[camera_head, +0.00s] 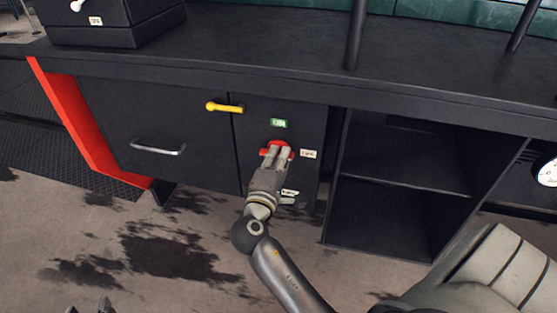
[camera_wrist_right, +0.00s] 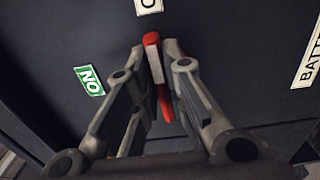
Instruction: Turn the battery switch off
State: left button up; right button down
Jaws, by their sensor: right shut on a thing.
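The red battery switch (camera_head: 277,144) is on the dark cabinet front, partly hidden by my right gripper (camera_head: 277,156). Its red handle (camera_wrist_right: 152,41) also shows in the wrist view, between the two fingertips. My right gripper is shut on it. The handle lies roughly level across the panel, one end towards a white label (camera_head: 308,154) on its right. A green ON label (camera_head: 279,123) is above the switch, and a white label starting BATT (camera_wrist_right: 308,60) is below it. Two grey tips of my left gripper (camera_head: 88,307) show apart at the bottom left edge.
A yellow handle (camera_head: 225,107) is at the upper left of the switch, and a drawer with a silver handle (camera_head: 158,149) is left of it. Open shelves (camera_head: 405,190) are to the right. The dark counter (camera_head: 250,60) overhangs above.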

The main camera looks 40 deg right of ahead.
pick_arm(q)
jog(key=shift+w+d+r+t, duration=0.25)
jog(key=shift+w+r+t, duration=0.25)
jog(key=shift+r, duration=0.35)
pick_arm(e)
jog(key=shift+f+m, duration=0.1)
jog(key=shift+m, duration=0.3)
jog(key=c, duration=1.5)
grip_release()
jog(key=v, duration=0.7)
jog(key=shift+s+a, duration=0.15)
jog(key=shift+s, duration=0.1)
